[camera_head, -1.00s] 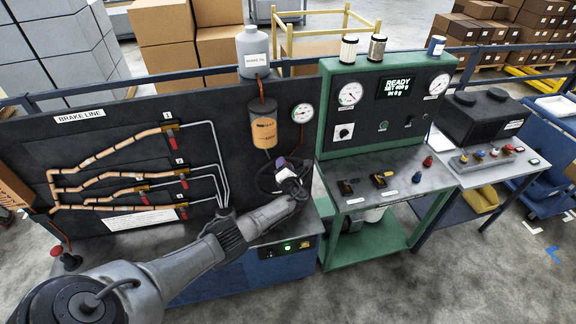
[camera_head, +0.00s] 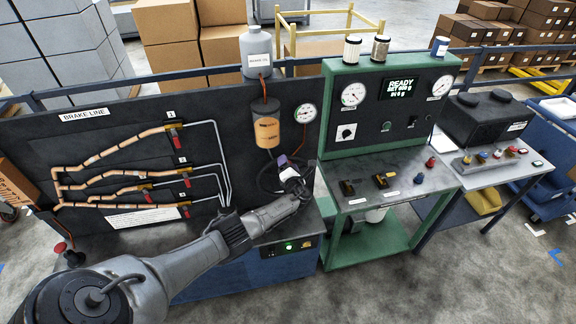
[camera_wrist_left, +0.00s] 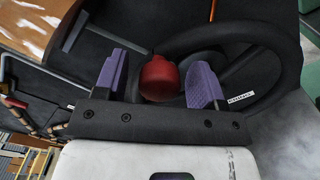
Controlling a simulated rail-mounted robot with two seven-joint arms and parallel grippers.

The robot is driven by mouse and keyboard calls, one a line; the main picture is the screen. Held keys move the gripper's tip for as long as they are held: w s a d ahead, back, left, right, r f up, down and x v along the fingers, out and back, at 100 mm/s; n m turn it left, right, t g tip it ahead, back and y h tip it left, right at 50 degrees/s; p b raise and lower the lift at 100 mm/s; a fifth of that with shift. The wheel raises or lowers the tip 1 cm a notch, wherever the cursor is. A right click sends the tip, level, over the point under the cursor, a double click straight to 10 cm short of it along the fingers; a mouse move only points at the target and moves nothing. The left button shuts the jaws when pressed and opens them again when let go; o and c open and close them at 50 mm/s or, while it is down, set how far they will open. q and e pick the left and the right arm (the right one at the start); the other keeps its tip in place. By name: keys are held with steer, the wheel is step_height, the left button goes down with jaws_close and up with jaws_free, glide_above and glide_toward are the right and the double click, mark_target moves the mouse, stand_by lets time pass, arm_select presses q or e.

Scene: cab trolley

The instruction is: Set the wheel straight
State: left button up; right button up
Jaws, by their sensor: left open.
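The wheel (camera_head: 265,180) is a dark steering wheel at the right end of the brake line bench, partly hidden by my left gripper (camera_head: 288,163). In the left wrist view its thick black rim (camera_wrist_left: 284,46) curves across the upper right. A red rounded knob (camera_wrist_left: 158,80) sits between the two purple fingers of my left gripper (camera_wrist_left: 160,68), in front of the wheel. The fingers are open, one on each side of the knob, with a visible gap on the left. Contact on the right is unclear. My right gripper is not in view.
The black brake line panel (camera_head: 95,150) stands behind the wheel, with an orange canister (camera_head: 267,132) and a gauge (camera_head: 306,113) above it. The green test stand (camera_head: 335,230) is close on the right. Open floor lies in front.

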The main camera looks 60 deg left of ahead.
arm_select(q)
steer(key=shift+s+d, duration=0.1)
steer(key=shift+d, duration=0.2)
steer(key=p+v, duration=0.2)
steer(key=v, duration=1.1)
steer(key=shift+p, duration=0.4)
steer(key=shift+d, duration=0.1)
